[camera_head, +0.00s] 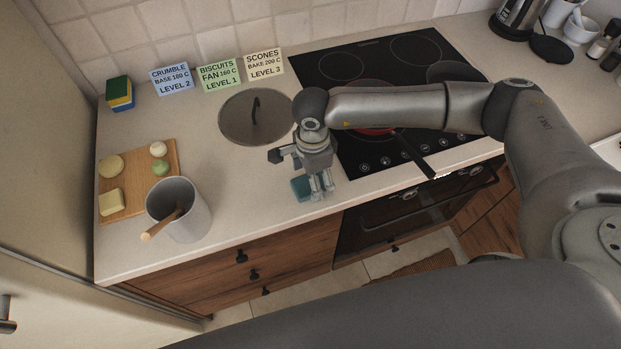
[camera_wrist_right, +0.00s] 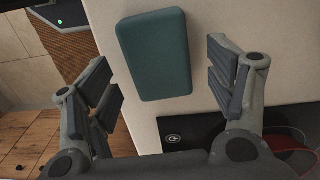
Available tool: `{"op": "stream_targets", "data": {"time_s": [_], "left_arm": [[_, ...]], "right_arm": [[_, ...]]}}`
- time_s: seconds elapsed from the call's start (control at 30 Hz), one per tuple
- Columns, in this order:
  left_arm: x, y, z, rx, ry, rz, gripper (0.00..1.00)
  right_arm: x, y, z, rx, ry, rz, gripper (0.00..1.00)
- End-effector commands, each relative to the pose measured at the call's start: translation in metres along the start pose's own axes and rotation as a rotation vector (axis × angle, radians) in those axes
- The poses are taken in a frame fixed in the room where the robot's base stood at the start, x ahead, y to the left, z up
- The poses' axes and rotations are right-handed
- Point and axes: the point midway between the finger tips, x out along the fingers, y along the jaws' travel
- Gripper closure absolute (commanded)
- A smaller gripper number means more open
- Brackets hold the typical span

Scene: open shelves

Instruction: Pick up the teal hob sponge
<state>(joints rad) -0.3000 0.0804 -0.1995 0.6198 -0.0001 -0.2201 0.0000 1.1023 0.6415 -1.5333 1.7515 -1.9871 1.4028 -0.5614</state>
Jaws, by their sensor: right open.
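The teal sponge (camera_head: 300,188) lies on the pale counter near its front edge, left of the hob. My right gripper (camera_head: 320,190) is just above and to the right of it in the head view and partly hides it. In the right wrist view the sponge (camera_wrist_right: 154,54) is a rounded teal block, seen ahead between the open fingers of my right gripper (camera_wrist_right: 165,85). The fingers stand apart on either side of it, with nothing held. My left gripper is in neither view.
The black hob (camera_head: 365,168) with a red pan (camera_head: 375,131) is to the right. A round lid (camera_head: 257,117) lies behind the gripper. A grey pot (camera_head: 180,222) and wooden board (camera_head: 137,205) stand left. A yellow-green-blue sponge stack (camera_head: 120,95) sits at the back left.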

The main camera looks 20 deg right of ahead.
Motion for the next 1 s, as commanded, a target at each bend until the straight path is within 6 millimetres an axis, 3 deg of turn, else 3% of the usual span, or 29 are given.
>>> {"op": "stream_targets", "data": {"time_s": [0.33,0.63,1.0], "left_arm": [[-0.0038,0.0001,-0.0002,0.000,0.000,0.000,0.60],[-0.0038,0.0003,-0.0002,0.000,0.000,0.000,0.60],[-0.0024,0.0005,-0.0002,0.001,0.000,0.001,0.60]], "right_arm": [[0.0116,0.0001,0.0000,-0.001,0.000,0.000,0.23],[0.0112,0.0001,0.0000,-0.001,0.000,0.000,0.60],[0.0104,-0.0001,0.0000,0.000,-0.001,-0.001,0.61]]}}
